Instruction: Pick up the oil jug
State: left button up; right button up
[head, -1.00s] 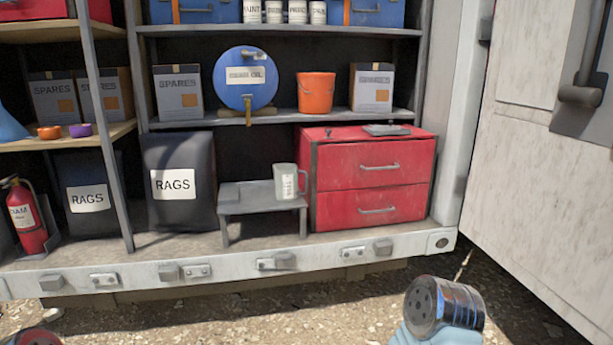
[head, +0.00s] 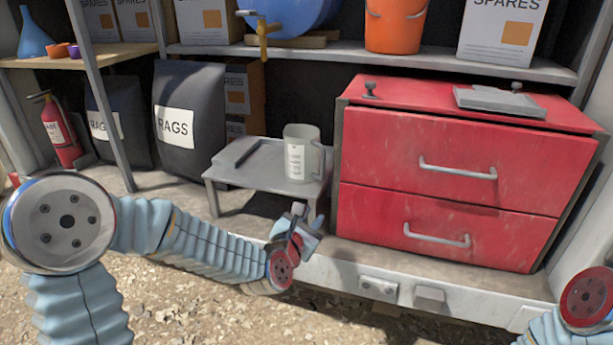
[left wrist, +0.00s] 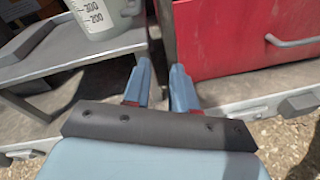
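The oil jug (head: 297,153) is a pale grey jug with a label and a handle on its right. It stands upright on a small grey step table (head: 233,164). In the left wrist view the oil jug (left wrist: 95,16) is cut off by the top edge and shows marks 200 and 300. My left gripper (head: 307,216) is in front of and below the jug, near the table's right front leg. It is apart from the jug. In the left wrist view its two fingers (left wrist: 162,68) are spread, with nothing between them. My right gripper is out of view.
A red drawer cabinet (head: 462,158) stands close to the right of the jug. A black RAGS bag (head: 190,95) is to the left. A shelf with an orange bucket (head: 396,22) is above.

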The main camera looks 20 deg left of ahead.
aim_at(322, 170)
pick_arm(q)
notch_tip(322, 170, up, 7)
jog(key=n+t+y, duration=0.1)
jog(key=n+t, duration=0.1)
jog(key=n, duration=0.3)
jog(key=w, duration=0.8)
jog(key=shift+a+f+p, duration=0.1)
jog(key=shift+a+p, duration=0.15)
jog(key=shift+p, duration=0.15)
jog(key=w, duration=0.2)
jog(key=w+p, duration=0.1)
jog(key=w, duration=0.2)
jog(key=shift+w+d+f, duration=0.1)
jog(key=shift+w+d, duration=0.15)
jog(key=shift+w, duration=0.1)
jog(key=shift+c, duration=0.3)
grip_shut()
